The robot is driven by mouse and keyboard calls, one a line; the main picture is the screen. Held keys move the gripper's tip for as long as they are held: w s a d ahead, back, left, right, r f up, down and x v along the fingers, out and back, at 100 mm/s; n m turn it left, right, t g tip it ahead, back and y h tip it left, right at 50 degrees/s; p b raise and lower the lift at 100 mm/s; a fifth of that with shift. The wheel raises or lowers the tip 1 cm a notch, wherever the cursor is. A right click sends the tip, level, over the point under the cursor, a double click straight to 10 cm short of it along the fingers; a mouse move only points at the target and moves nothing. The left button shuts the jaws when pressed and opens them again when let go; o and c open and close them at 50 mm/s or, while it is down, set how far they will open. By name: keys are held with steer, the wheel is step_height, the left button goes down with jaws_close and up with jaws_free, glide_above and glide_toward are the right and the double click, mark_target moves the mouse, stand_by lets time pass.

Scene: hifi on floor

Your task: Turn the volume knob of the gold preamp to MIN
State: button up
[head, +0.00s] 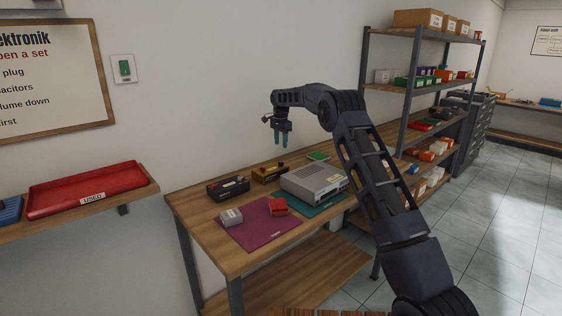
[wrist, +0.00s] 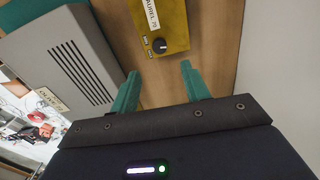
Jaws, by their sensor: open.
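The gold preamp (head: 269,174) sits toward the back of the workbench, between a black unit and a larger grey unit. In the wrist view the gold preamp (wrist: 158,18) is at the top, with a white label reading roughly "AUREL 79". Its round dark knob (wrist: 159,46) has a light pointer mark; the MIN marking cannot be read. My gripper (head: 282,144) hangs above the bench, over the preamp area, fingers pointing down. In the wrist view my gripper (wrist: 160,72) is open and empty, its two teal fingers apart from the preamp, with the knob in line between them.
The grey unit (head: 314,181) stands to the right on a teal mat. The black unit (head: 228,188) is on the left. A purple mat (head: 258,231) holds a grey box (head: 231,217) and a red box (head: 277,206). The wall is close behind the bench.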

mark_target(281, 164)
step_height(281, 164, down, 10)
steer(key=shift+f, duration=0.1)
stand_by(0.4)
steer(key=shift+c, duration=0.2)
steer(key=c, duration=1)
